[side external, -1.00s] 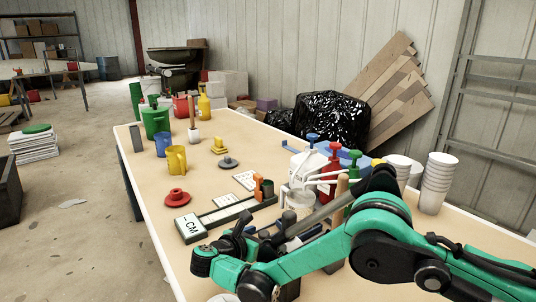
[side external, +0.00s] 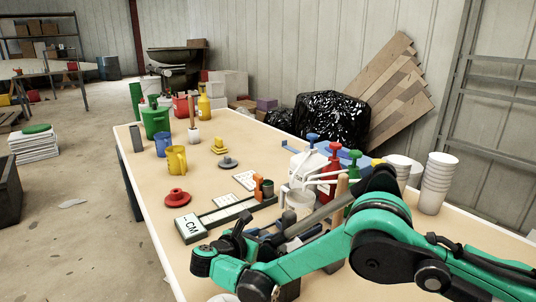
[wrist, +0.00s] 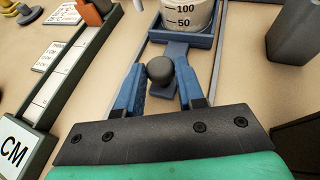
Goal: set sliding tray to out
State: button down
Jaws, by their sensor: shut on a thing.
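The sliding tray (wrist: 176,46) is a blue, low-walled carriage at the top of the wrist view. It carries a clear measuring cup (wrist: 187,14) with printed marks. A dark round knob (wrist: 160,69) stands on the tray's near end. My gripper (wrist: 161,78) has its two blue fingers on either side of the knob, and it is shut on it. Pale rails (wrist: 217,58) run along both sides of the tray. In the side view my arm and the tools around it mostly hide the tray.
A long scale board marked CM (side external: 190,227) lies left of the tray. Pump bottles, such as a red one (side external: 331,172), and stacked white cups (side external: 437,182) stand behind it. A grey block (wrist: 300,30) stands to the right in the wrist view. A red knobbed piece (side external: 177,197) lies farther left.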

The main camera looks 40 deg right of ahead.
jog(key=shift+s, duration=0.1)
dwell(0.6)
jog(key=a, duration=0.5)
jog(key=c, duration=0.5)
grip_release()
jog(key=shift+c, duration=0.2)
jog(key=shift+v, duration=2.75)
